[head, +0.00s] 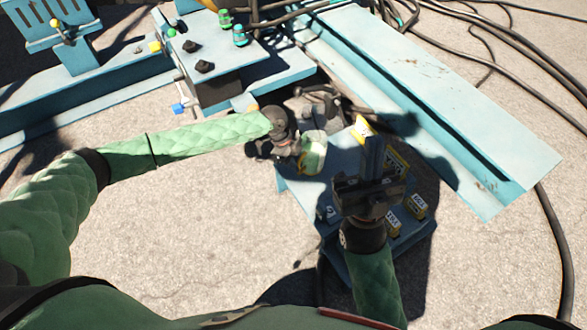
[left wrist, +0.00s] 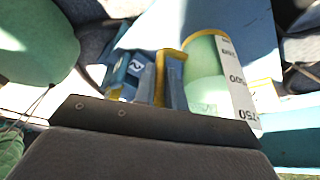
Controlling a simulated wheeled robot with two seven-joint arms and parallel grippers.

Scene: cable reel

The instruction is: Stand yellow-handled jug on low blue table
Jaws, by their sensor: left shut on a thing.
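The jug (head: 313,157) is pale green with a yellow rim and a white scale strip; it shows large in the left wrist view (left wrist: 205,75). My left gripper (head: 295,143) is shut on its yellow handle, which sits between the fingers in the left wrist view (left wrist: 160,78). The jug is over the far left part of the low blue table (head: 296,188); I cannot tell whether its base touches the top. My right gripper (head: 373,155) is over the table's right part; whether its fingers are open or shut is unclear.
Several small yellow-labelled boxes (head: 415,206) stand on the table near my right gripper. A long blue beam (head: 440,100) lies behind to the right. A blue machine with knobs (head: 205,65) stands at the back left. Black cables (head: 500,45) lie at the back right.

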